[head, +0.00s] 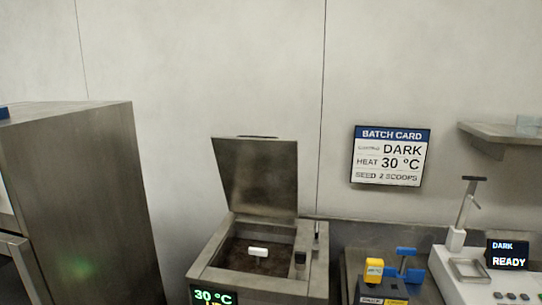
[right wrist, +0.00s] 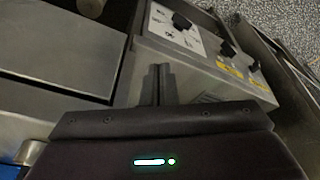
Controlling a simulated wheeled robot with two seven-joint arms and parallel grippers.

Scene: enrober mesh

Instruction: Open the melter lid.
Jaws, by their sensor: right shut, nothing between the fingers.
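The melter (head: 318,271) stands at the lower middle of the head view, a steel box with a display reading 30 °C. Its lid (head: 257,178) stands up, tilted back at the rear edge near the wall. Dark brown contents show in the open well, with a small white piece (head: 258,252) in it. Neither gripper shows in the head view. My right gripper (right wrist: 158,70) is in the right wrist view, fingers together and empty. It is away from the lid, in front of a steel unit with knobs.
In the right wrist view a panel with black knobs (right wrist: 182,22) and yellow labels lies beyond the fingers. In the head view a steel cabinet (head: 85,190) stands left, a batch card (head: 390,156) hangs on the wall, and a white machine (head: 470,280) reading READY stands right.

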